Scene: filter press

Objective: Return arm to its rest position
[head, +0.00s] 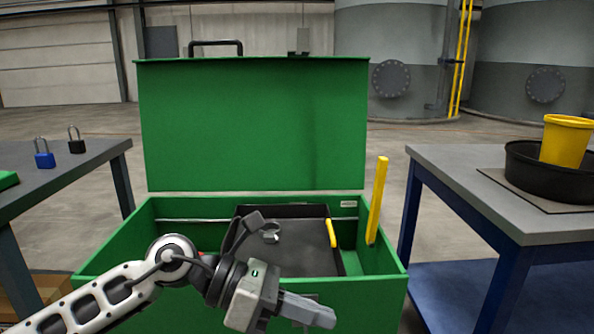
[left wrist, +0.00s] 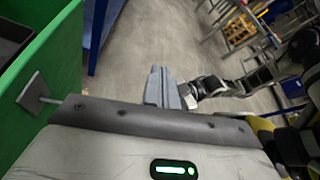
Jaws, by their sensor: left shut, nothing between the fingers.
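My left arm comes in from the lower left in the head view. My left gripper (head: 318,313) is shut and empty, in front of the front wall of an open green toolbox (head: 185,290). Its fingers point to the lower right. In the left wrist view the closed fingers (left wrist: 160,88) show over the floor, with the green box wall at the left. My right gripper is not in the head view; part of an arm, apparently mine, shows at the right in the left wrist view, but I cannot make out its gripper.
Inside the box are a black tray (head: 300,262), a metal ring-like piece and a yellow-handled item (head: 331,233). A yellow bar (head: 377,200) stands at its right. A left table (head: 60,175) holds two padlocks; a right table (head: 460,180) holds a black pan and yellow bucket.

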